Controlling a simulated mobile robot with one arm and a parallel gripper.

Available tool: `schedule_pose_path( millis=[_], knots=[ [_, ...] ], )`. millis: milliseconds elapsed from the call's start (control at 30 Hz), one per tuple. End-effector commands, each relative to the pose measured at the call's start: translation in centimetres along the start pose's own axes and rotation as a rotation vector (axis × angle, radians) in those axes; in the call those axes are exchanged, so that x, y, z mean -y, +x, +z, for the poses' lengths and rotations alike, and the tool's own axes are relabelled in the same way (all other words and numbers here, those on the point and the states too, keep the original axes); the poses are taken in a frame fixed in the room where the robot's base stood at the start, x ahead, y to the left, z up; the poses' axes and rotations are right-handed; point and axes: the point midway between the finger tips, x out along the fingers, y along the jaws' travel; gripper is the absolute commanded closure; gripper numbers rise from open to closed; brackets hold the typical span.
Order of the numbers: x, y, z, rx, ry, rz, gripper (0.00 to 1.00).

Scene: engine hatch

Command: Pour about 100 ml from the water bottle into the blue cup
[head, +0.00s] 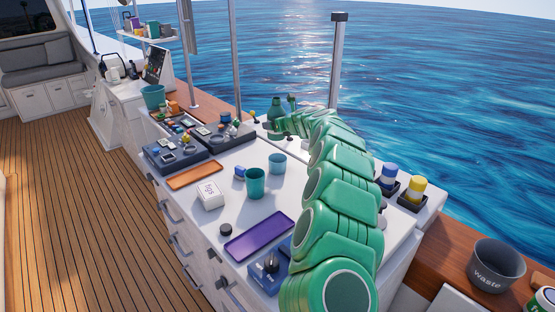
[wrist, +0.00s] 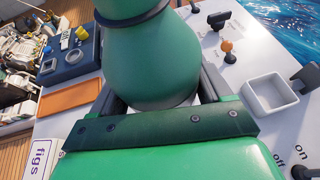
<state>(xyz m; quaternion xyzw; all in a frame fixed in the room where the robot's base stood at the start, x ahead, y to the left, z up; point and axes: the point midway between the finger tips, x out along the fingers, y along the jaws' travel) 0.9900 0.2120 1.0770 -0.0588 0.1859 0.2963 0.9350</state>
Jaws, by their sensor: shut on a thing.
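My gripper (wrist: 160,98) is shut on a green bottle (wrist: 155,55) in the wrist view, with a dark finger on each side of its wide body. In the head view the green bottle (head: 275,107) looks upright at the far end of my arm, near the back edge of the white counter; its base is partly hidden. No label shows on it. The light blue cup (head: 277,164) stands upright in mid-counter, apart from my gripper and nearer the camera. A teal cup (head: 255,184) stands just in front of it. I cannot see into either cup clearly.
An orange tray (head: 194,175), a white box marked figs (head: 208,196) and a purple tray (head: 259,236) lie on the counter. Blue- and yellow-capped containers (head: 388,176) stand right of my arm.

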Motion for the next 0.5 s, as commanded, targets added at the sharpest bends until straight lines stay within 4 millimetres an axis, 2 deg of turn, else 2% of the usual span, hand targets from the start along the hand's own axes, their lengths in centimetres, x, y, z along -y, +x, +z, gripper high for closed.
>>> schedule_pose_path(
  millis=[500],
  knots=[
    [-4.3,0.2,-2.4,-0.002,0.077,-0.182,0.65]
  ],
)
